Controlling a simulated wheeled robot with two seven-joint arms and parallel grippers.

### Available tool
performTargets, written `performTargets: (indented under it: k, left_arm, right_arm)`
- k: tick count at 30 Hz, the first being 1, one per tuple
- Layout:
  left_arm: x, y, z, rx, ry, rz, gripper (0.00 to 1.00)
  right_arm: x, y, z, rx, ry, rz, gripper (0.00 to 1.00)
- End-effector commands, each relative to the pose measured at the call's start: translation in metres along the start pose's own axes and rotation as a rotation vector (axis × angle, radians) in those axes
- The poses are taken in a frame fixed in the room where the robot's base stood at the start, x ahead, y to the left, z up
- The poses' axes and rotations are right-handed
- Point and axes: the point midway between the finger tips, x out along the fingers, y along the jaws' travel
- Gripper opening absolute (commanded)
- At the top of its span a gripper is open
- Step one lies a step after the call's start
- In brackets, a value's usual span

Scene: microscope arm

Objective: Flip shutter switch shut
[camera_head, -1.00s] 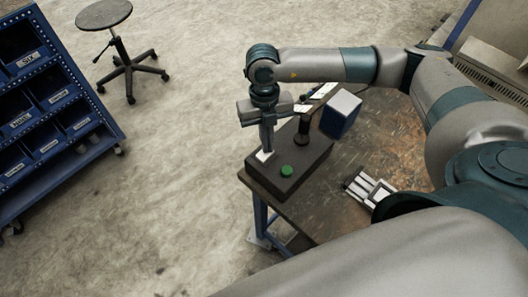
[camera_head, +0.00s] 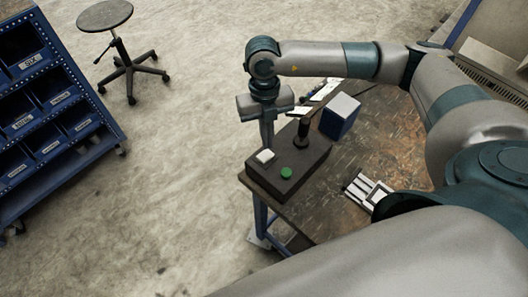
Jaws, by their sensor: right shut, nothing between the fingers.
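A dark box-shaped base (camera_head: 308,171) sits on the near left corner of the table. On its top are a white rocker-like switch (camera_head: 265,156), a green round button (camera_head: 286,173) and an upright black post (camera_head: 304,132). My right gripper (camera_head: 268,143) points down with its fingers shut and empty. Its tips are just behind the white switch in the picture; whether they touch the base I cannot tell. Which way the switch is tipped is too small to read. My left gripper is not in view.
A blue box with a pale top (camera_head: 340,116) stands behind the base on the brown table (camera_head: 390,140). A slotted metallic object (camera_head: 367,189) lies to the right. A stool (camera_head: 122,60) and a blue bin rack (camera_head: 55,115) stand on the floor at left.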

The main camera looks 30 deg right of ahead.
Motion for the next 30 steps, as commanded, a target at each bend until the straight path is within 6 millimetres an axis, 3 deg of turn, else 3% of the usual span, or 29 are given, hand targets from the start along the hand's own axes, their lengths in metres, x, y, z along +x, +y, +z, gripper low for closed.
performTargets:
  k: [14, 30]
  left_arm:
    - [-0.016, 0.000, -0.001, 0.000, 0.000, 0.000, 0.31]
    - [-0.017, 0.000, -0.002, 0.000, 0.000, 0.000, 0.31]
  right_arm:
    - [-0.032, 0.000, -0.005, -0.001, -0.001, 0.000, 0.00]
    - [-0.034, 0.000, -0.005, -0.001, 0.000, 0.000, 0.00]
